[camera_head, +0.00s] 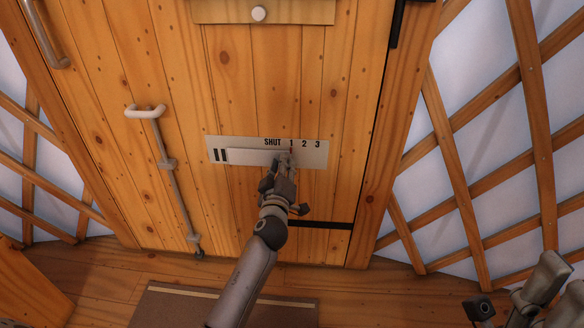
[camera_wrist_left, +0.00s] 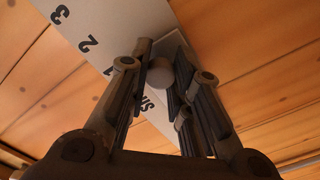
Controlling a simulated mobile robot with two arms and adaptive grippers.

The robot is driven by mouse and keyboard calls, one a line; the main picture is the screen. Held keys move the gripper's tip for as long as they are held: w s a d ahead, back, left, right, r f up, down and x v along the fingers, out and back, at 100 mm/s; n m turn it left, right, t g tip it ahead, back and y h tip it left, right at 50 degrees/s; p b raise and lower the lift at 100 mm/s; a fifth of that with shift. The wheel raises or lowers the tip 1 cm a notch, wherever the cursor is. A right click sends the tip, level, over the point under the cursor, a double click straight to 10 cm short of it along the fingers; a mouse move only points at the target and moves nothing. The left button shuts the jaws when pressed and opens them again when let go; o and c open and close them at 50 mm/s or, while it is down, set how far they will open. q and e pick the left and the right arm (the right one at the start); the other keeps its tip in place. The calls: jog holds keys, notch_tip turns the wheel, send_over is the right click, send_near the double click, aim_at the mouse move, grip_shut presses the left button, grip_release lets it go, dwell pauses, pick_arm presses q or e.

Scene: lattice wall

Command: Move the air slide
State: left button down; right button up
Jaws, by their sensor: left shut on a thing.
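The air slide is a pale metal plate (camera_head: 314,160) on the wooden door, marked SHUT, 1, 2, 3 along its top, with dark slots at its left end. A lighter sliding strip (camera_head: 248,158) lies on it. My left gripper (camera_head: 284,160) is at the strip's right end, just below the 1 mark. In the left wrist view, a round pale knob (camera_wrist_left: 160,72) sits between the fingers of my left gripper (camera_wrist_left: 162,88), which is shut on it. The fingers hide part of the SHUT and 1 marks there. Part of my right arm (camera_head: 540,290) shows at the lower right; its jaws are unclear.
The door (camera_head: 340,110) has a long metal bolt with a white handle (camera_head: 146,112) at its left and a wooden box with a white knob (camera_head: 259,13) above. Lattice wall (camera_head: 460,170) stands to the right. A brown mat (camera_head: 170,305) lies on the floor.

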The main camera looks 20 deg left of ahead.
pick_arm(q)
jog(key=c, duration=1.3)
grip_release()
jog(key=shift+o, duration=0.2)
jog(key=v, duration=0.7)
jog(key=shift+s, duration=0.25)
